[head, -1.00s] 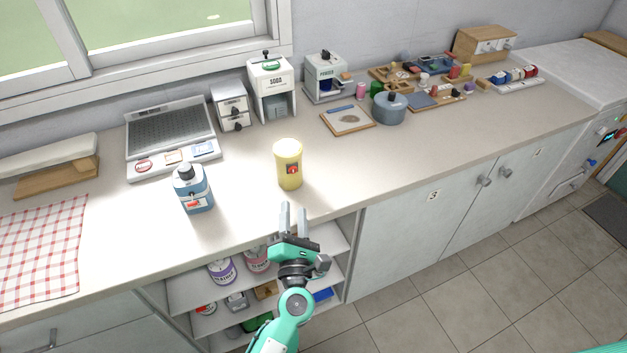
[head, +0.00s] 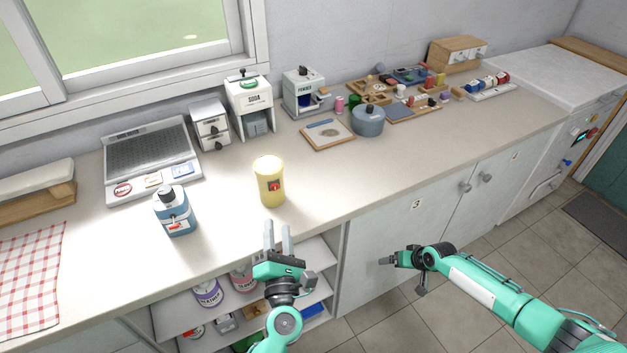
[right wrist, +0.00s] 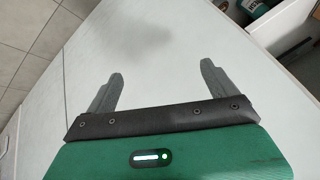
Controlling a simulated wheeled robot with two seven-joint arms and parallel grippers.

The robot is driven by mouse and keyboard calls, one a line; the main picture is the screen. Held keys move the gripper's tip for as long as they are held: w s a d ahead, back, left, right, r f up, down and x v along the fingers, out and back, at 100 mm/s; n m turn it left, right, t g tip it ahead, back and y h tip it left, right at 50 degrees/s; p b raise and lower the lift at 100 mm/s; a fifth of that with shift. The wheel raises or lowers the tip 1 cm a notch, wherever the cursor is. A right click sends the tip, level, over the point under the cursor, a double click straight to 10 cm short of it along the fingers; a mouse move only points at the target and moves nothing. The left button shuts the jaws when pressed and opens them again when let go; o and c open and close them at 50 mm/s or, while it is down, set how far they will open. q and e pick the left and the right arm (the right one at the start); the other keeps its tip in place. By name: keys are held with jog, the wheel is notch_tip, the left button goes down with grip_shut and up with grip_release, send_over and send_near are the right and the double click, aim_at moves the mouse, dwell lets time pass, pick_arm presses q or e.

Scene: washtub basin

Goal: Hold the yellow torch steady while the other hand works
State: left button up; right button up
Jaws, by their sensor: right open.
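The yellow torch (head: 269,186) stands upright near the front edge of the counter, its pale top glowing, with a red switch patch on its side. My left gripper (head: 277,238) is in front of the torch, at the counter's front edge. Its two fingers point toward the torch with a gap between them, empty and apart from it. My right gripper (head: 386,262) is in front of the cabinet doors, well to the right of the torch. In the right wrist view my right gripper (right wrist: 155,85) has its fingers wide apart with nothing between them.
A blue bottle (head: 175,212) stands left of the torch. Behind are a soda dispenser (head: 250,100), a tray with a pad (head: 327,134) and a grey pot (head: 368,120). Open shelves (head: 180,312) lie below the left gripper. Counter to the torch's right is clear.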

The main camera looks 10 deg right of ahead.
jog(key=a+r+g+y, duration=0.1)
jog(key=a+r+y, duration=0.1)
jog(key=r, duration=1)
jog(key=a+r+g+y, duration=0.1)
jog(key=a+r+y, duration=0.15)
jog(key=r, duration=0.95)
jog(key=n+t+y, duration=0.6)
jog(key=n+t, duration=0.1)
jog(key=n, duration=0.5)
send_near(257, 161)
jog(key=x, duration=0.8)
jog(key=shift+w+a+f, duration=0.1)
jog(key=shift+w+f, duration=0.2)
jog(key=shift+f, duration=0.05)
jog(key=c, duration=1.3)
